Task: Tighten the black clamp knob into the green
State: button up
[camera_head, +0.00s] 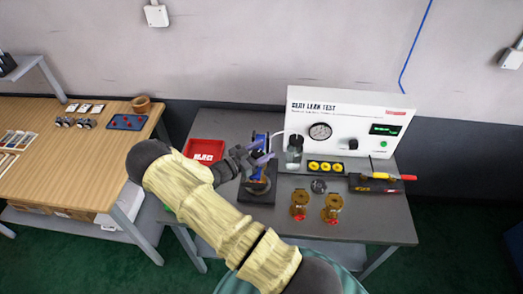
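A blue upright fixture (259,139) stands on a dark base (257,192) near the middle of the grey bench. My arm reaches up from the lower right, and my gripper (264,155) is at the fixture's left and front side.
A white leak test panel (347,112) with a gauge (320,131) stands behind. A clear bottle (294,155) is close right of the fixture. A red tray (205,151) is left. Two brass valves (299,204) (333,207) stand front right. A wooden table (78,160) is far left.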

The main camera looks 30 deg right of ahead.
jog(key=c, duration=0.7)
jog(key=shift+f+b, duration=0.1)
jog(key=shift+b, duration=0.25)
jog(key=shift+f+m+g+b, duration=0.15)
jog(key=shift+m+g+b, duration=0.35)
jog(key=shift+g+b, duration=0.35)
jog(key=shift+s+m+g+b, duration=0.15)
jog(key=shift+m+g+b, duration=0.35)
jog(key=shift+g+b, duration=0.4)
jog(key=m+g+b, duration=0.2)
jog(key=g+b, duration=0.1)
jog(key=shift+s+b, duration=0.15)
jog(key=shift+b, duration=0.15)
jog(key=shift+s+r+m+g+y, duration=0.1)
jog(key=shift+r+m+g+y, duration=0.2)
jog(key=shift+m+g, duration=0.15)
jog(key=o, duration=1)
